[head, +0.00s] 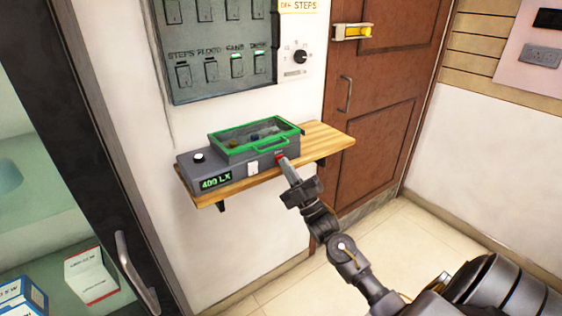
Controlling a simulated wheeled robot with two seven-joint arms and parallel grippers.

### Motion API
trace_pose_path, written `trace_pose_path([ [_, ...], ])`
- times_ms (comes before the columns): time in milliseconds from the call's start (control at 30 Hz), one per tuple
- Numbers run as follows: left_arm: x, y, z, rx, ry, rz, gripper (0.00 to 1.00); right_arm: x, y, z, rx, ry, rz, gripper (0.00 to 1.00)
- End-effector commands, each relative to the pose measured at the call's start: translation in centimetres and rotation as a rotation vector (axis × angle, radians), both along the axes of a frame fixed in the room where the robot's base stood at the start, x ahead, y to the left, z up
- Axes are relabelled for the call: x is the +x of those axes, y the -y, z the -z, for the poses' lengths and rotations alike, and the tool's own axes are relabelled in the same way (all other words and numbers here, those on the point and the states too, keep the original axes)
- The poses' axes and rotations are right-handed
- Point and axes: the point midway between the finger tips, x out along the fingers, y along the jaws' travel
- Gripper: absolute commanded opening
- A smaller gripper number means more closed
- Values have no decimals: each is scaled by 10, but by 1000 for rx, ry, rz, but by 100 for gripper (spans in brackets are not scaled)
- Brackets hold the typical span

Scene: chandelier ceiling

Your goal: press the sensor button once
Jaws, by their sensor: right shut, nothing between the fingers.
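A grey device (240,172) with a green "400 LX" display sits on a wooden wall shelf (332,139). A green-framed clear lid (228,134) with a handle covers its top; small items show inside. A small red button (279,156) is on the right of its front face, partly hidden by my gripper. I take it as the sensor button. My right gripper (284,164) is shut and empty, its tip at the button. I cannot tell whether it touches or presses it. My left gripper is not in view.
A grey switch panel (215,50) and a dial (299,57) are on the wall above. A brown door (375,110) with a yellow latch is right of the shelf. A glass-front cabinet stands left.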

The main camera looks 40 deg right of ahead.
Motion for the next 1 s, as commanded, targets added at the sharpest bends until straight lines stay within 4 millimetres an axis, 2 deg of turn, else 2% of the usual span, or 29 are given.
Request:
trace_pose_path([
  [267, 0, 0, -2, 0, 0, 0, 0, -2, 0, -1, 0, 0, 1, 0],
  [600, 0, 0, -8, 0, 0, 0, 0, -18, 0, 0, 0, 0, 1, 0],
  [1000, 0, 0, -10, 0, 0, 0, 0, -23, 0, -1, 1, -1, 1, 0],
])
